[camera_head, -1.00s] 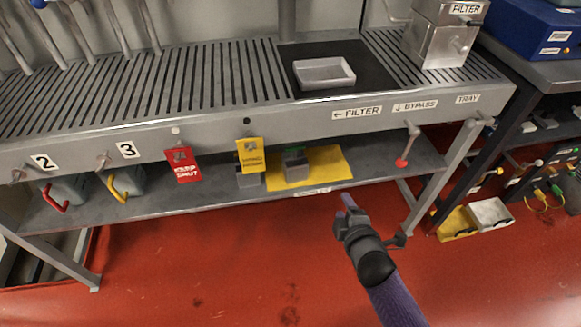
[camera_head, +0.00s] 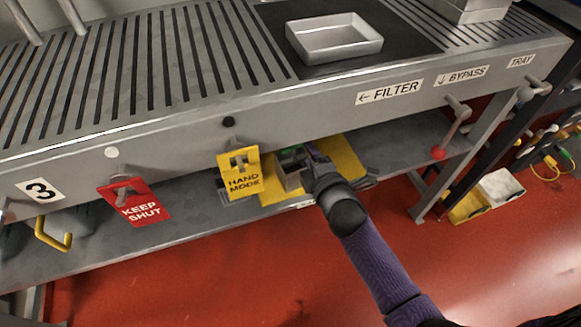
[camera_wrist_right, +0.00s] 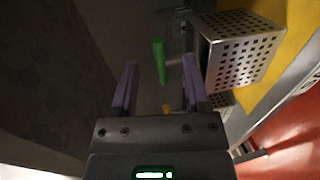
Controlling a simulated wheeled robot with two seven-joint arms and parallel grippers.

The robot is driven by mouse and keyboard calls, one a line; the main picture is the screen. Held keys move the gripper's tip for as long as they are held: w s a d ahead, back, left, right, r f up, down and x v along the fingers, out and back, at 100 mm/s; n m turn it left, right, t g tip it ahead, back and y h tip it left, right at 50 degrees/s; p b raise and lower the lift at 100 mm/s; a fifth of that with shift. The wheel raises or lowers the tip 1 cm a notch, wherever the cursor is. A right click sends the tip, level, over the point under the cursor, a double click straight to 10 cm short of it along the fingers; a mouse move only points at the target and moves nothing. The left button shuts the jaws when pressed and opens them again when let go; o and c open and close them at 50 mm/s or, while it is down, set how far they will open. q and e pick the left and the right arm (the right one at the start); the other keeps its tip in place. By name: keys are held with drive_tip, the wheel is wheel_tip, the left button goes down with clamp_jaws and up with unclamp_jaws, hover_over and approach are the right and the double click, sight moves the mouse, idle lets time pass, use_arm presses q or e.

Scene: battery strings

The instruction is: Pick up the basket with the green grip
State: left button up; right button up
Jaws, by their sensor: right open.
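The basket with the green grip is a small perforated metal box (camera_wrist_right: 240,50), also partly seen in the head view (camera_head: 291,178) on the lower shelf under the bench. Its green grip (camera_wrist_right: 159,62) sticks out to the left of the box in the right wrist view. My right gripper (camera_wrist_right: 161,75) is open, with its two purple fingers on either side of the green grip's line. The grip shows in the gap near the fingertips; I cannot tell whether it touches them. In the head view my right gripper (camera_head: 310,155) is beside the basket, partly hidden under the bench edge. My left gripper is not in view.
A yellow mat (camera_head: 343,158) lies under the basket on the shelf (camera_head: 200,223). A yellow HAND MODE tag (camera_head: 240,178) and a red KEEP SHUT tag (camera_head: 140,206) hang from the bench front. A red-tipped lever (camera_head: 448,135) hangs at right. An empty tray (camera_head: 335,45) is on the bench.

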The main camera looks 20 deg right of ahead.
sight(289, 161)
drive_tip(key=w+b, duration=0.1)
drive_tip(key=w, duration=0.1)
drive_tip(key=w+f+b, duration=0.1)
drive_tip(key=w, duration=0.1)
drive_tip(key=shift+w+a+f+b, duration=0.1)
drive_tip(key=shift+w+f+b, duration=0.05)
drive_tip(key=shift+w+b, duration=0.2)
drive_tip(key=shift+w, duration=0.1)
drive_tip(key=shift+r, duration=0.25)
drive_tip(key=shift+c, duration=0.4)
clamp_jaws()
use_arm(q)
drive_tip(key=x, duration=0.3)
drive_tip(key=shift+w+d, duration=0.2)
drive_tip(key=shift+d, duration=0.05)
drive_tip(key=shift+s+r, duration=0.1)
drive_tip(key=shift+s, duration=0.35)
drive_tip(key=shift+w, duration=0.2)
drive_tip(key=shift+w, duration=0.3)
